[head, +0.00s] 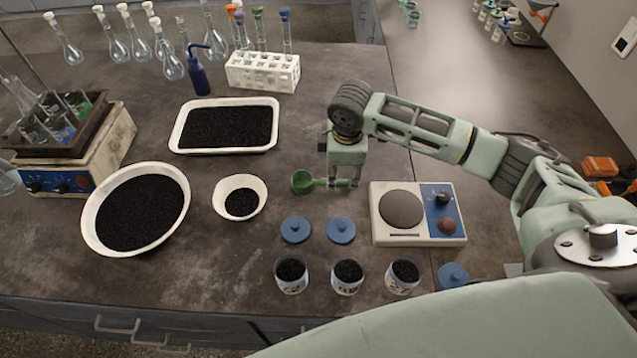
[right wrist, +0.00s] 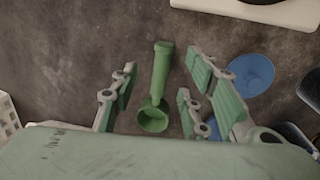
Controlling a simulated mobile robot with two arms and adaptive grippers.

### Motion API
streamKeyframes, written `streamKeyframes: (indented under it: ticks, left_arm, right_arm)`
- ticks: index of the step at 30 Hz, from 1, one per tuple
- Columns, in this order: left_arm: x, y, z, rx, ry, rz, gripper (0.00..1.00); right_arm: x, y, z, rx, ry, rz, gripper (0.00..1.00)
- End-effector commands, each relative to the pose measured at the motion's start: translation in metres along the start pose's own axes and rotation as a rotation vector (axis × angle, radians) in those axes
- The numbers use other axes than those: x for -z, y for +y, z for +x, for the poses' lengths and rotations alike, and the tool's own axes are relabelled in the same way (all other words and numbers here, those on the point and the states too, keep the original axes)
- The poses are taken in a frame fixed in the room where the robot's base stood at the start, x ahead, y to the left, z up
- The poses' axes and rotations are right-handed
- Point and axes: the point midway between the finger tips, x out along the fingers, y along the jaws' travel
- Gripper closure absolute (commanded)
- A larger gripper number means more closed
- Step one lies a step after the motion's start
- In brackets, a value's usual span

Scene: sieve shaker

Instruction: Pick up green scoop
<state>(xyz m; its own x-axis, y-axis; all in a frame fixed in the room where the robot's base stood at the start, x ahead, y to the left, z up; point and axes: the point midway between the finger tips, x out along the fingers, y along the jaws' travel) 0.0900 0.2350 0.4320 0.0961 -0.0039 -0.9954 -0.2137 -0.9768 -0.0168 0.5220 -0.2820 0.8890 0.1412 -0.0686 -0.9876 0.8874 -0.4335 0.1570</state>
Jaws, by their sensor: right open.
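The green scoop (head: 304,181) lies on the dark bench between the small white bowl and the hotplate. Its handle points right in the head view, under my right gripper (head: 343,184). In the right wrist view the scoop (right wrist: 155,100) shows its round cup and straight handle. My right gripper (right wrist: 165,95) is open and points down, with its padded fingers on both sides of the scoop. No finger visibly touches the scoop. My left gripper is not in view.
A hotplate (head: 456,232) stands right of the scoop. Blue lids (head: 296,229) and jars of black grains (head: 347,276) are in front. A small white bowl (head: 222,191) is on the left, a white tray (head: 185,140) behind. A white tube rack (head: 262,72) stands farther back.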

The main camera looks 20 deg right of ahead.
Motion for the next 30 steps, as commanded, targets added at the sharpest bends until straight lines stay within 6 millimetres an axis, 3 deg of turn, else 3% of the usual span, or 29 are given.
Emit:
streamKeyframes:
  ticks: [9,18,30]
  left_arm:
    - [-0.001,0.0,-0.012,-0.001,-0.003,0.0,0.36]
    - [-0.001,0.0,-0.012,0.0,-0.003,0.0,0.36]
    - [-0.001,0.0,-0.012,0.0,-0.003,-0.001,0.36]
  right_arm:
    - [0.005,-0.004,0.043,0.001,-0.001,0.001,0.58]
    - [0.005,-0.004,0.048,-0.001,0.0,-0.001,0.58]
    - [0.005,-0.004,0.048,-0.001,0.0,-0.001,0.93]
